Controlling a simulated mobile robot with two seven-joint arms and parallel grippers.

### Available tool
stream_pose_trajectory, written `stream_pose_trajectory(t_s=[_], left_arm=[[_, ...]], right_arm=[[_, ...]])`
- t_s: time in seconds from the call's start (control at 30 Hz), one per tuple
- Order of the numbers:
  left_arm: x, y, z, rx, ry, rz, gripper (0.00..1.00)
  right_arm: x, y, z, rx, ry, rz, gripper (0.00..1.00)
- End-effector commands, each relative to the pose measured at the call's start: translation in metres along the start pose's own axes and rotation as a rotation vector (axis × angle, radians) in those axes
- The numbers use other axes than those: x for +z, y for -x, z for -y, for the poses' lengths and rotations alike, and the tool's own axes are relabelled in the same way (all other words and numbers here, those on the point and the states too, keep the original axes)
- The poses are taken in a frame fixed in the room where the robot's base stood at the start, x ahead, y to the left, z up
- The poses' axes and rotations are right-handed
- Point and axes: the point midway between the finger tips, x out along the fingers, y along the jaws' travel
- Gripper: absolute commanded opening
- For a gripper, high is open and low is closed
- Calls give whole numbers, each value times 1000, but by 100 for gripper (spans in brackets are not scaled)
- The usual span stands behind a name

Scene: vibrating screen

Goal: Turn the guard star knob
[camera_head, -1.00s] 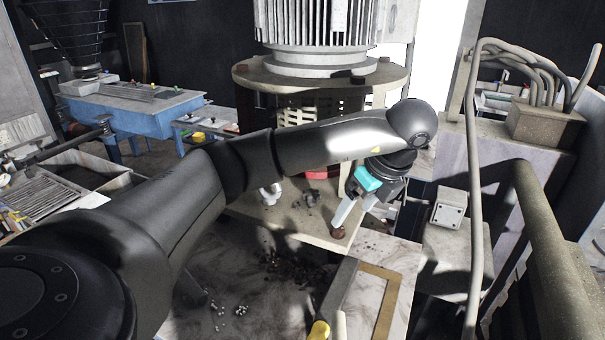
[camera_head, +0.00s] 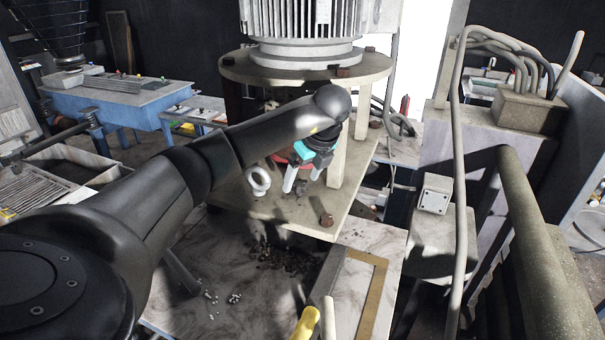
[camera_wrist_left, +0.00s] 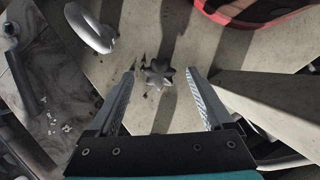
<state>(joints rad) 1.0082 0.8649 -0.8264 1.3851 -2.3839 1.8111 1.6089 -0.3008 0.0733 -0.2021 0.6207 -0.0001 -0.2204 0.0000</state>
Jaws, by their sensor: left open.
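The star knob (camera_wrist_left: 158,74) is a small grey lobed knob on the pale plate of the machine. In the left wrist view it lies beyond and between the two fingertips, apart from them. My left gripper (camera_wrist_left: 162,84) is open and empty, its fingers pointing at the plate on either side of the knob. In the head view the left gripper (camera_head: 300,180) hangs over the machine's lower plate, under the top plate; the knob there is mostly hidden by the fingers. My right gripper is not in view.
A white ring-shaped part (camera_head: 258,181) stands left of the gripper. A post (camera_head: 350,150) rises close on its right, with a red round part (camera_head: 285,160) behind. The top plate (camera_head: 310,78) bears a finned motor. A rusty bolt (camera_head: 326,220) sits at the plate's front corner.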

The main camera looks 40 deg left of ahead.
Motion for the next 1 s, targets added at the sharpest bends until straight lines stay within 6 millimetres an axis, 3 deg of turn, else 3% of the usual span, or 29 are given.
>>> stream_pose_trajectory(t_s=[0.37, 1.0], left_arm=[[-1, -6, 0, 0, -1, -1, 83], [-1, -5, 0, 0, 0, -1, 11]], right_arm=[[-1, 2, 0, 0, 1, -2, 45], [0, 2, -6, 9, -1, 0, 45]])
